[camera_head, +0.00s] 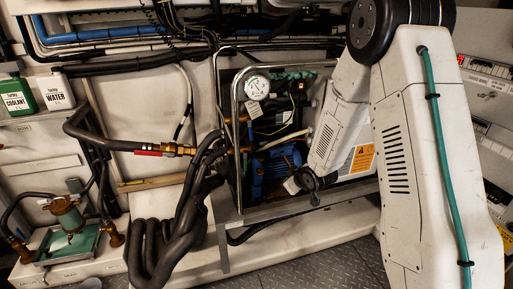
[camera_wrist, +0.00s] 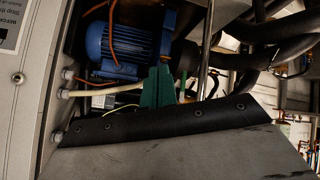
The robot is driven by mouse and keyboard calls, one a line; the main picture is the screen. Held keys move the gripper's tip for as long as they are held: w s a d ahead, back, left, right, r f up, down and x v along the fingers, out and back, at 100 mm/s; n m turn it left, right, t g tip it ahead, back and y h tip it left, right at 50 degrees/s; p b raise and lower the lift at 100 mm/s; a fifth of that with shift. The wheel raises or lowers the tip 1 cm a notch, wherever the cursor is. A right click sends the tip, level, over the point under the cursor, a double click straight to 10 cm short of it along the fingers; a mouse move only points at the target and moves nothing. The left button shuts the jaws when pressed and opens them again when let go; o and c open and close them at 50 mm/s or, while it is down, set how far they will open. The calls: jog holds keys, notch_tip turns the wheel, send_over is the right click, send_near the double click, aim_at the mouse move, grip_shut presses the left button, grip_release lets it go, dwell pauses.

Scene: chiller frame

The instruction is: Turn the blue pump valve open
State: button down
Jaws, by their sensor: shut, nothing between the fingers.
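The blue pump motor (camera_head: 268,172) sits low inside the chiller frame in the head view. Its ribbed blue body shows larger in the wrist view (camera_wrist: 122,45), at the upper left. I cannot make out a separate blue valve handle in either view. My gripper (camera_head: 310,182) is the dark end of my arm in the head view, at the right of the blue motor. It is shut and empty, its fingers small and hard to tell apart. I cannot tell whether it touches anything. In the wrist view I cannot make out the fingers clearly.
A round gauge (camera_head: 257,88) and bent metal rails (camera_head: 237,125) stand at the frame's left side. Thick black hoses (camera_head: 170,240) hang left of it. In the wrist view, a bolted black strip (camera_wrist: 215,113) edges a grey panel (camera_wrist: 190,153). A pale hose (camera_wrist: 95,93) crosses below the motor.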

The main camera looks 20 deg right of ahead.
jog(key=w+r+n+t+y, duration=0.3)
jog(key=w+n, duration=0.3)
jog(key=n, duration=0.1)
jog(key=n+t+y, duration=0.2)
jog(key=n+y, duration=0.3)
jog(key=n, duration=0.7)
send_near(250, 131)
jog(key=w+a+f, duration=0.2)
jog(key=w+a, duration=0.3)
jog(key=w, duration=0.1)
jog(key=shift+w+a+f, duration=0.25)
jog(key=shift+f, duration=0.1)
